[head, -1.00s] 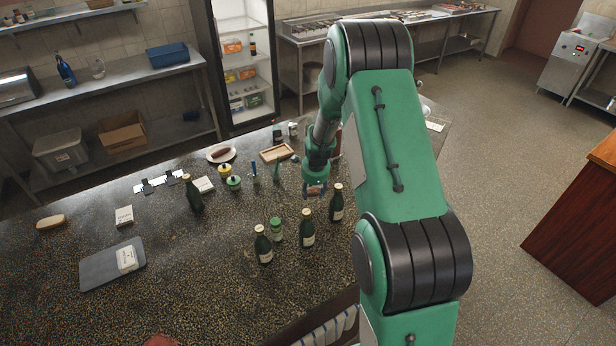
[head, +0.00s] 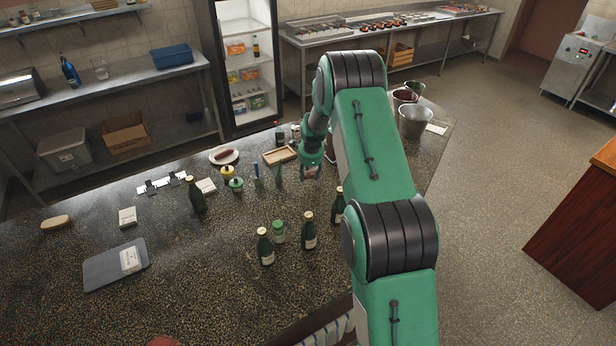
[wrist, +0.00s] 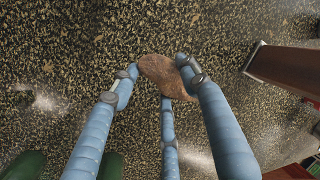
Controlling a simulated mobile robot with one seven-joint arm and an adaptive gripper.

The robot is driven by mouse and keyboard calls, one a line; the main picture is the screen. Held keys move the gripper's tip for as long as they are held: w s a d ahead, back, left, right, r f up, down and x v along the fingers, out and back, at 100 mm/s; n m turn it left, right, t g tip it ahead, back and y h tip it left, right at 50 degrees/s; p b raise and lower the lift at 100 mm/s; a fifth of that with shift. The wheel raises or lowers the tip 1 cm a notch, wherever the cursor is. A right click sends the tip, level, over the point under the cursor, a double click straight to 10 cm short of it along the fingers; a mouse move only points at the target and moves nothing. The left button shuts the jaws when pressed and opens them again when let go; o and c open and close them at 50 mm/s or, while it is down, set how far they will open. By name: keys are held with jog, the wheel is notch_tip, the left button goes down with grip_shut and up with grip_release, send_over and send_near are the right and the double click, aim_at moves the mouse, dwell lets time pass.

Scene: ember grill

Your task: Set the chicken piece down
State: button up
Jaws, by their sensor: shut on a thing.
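The chicken piece (wrist: 166,76) is a brown, rounded lump between the blue fingers of my gripper (wrist: 157,80) in the wrist view. The fingers are shut on it, with fingertips touching its sides. Dark speckled countertop (wrist: 60,60) shows around and below it; I cannot tell how large the gap beneath is. In the head view my gripper (head: 311,173) is over the far right part of the counter, and the piece is too small to make out clearly there.
A brown upright block (wrist: 285,72) stands right of the fingers. Green bottles (head: 309,232) stand nearer the front, and a wooden tray (head: 279,155) lies behind left. Metal buckets (head: 415,122) stand at the right end.

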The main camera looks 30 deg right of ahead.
aim_at(308, 176)
jog(key=shift+w+d+f, duration=0.1)
jog(key=shift+w+d, duration=0.15)
jog(key=shift+w, duration=0.35)
jog(key=shift+w+d, duration=0.2)
jog(key=shift+w, duration=0.4)
jog(key=shift+f+p, duration=0.3)
jog(key=shift+f, duration=1.4)
jog(key=shift+f, duration=0.2)
jog(key=o, duration=1.2)
jog(key=shift+r, duration=0.15)
jog(key=shift+b+v, duration=0.45)
jog(key=shift+v, duration=5.55)
